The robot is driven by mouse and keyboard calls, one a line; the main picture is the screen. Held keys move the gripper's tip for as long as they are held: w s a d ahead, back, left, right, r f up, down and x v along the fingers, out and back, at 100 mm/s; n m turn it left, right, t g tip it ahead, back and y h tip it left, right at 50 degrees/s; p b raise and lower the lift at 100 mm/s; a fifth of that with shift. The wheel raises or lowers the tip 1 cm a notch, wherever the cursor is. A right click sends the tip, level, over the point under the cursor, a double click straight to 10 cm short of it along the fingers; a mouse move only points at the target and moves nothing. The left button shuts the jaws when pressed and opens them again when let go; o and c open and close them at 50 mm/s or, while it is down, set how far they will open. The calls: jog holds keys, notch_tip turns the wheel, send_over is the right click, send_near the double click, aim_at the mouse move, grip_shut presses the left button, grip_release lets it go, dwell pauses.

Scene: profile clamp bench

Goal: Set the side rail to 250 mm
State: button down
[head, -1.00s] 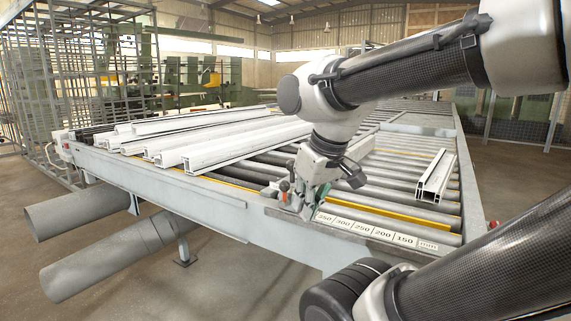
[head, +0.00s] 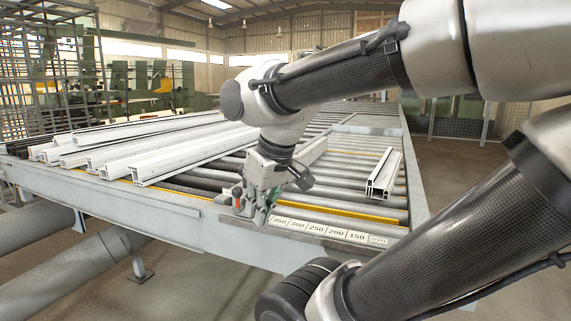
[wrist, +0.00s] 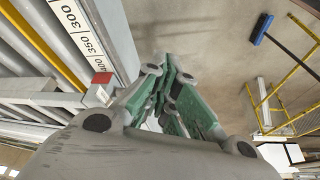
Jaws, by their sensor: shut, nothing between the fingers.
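The scale strip (head: 317,228) lies along the front edge of the roller table, marked 350 to 150 mm in the head view. In the wrist view the scale (wrist: 78,25) shows 300, 350 and 400. A light grey bar (wrist: 42,100), apparently the side rail, crosses the rollers with a red block (wrist: 102,78) at its end, near the 400 mark. My gripper (head: 258,208) is shut and empty at the table's front edge, just left of the 350 mark. Its green-sided fingers (wrist: 172,65) meet beside the red block, apart from it in the wrist view. My gripper hides part of the clamp area.
Several white profiles (head: 140,145) lie on the rollers at left. One short profile (head: 383,175) lies on the rollers at right. The table frame (head: 180,222) runs along the front. A blue broom (wrist: 262,28) and yellow railing (wrist: 265,95) show beyond on the floor.

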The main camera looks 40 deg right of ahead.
dwell(0.3)
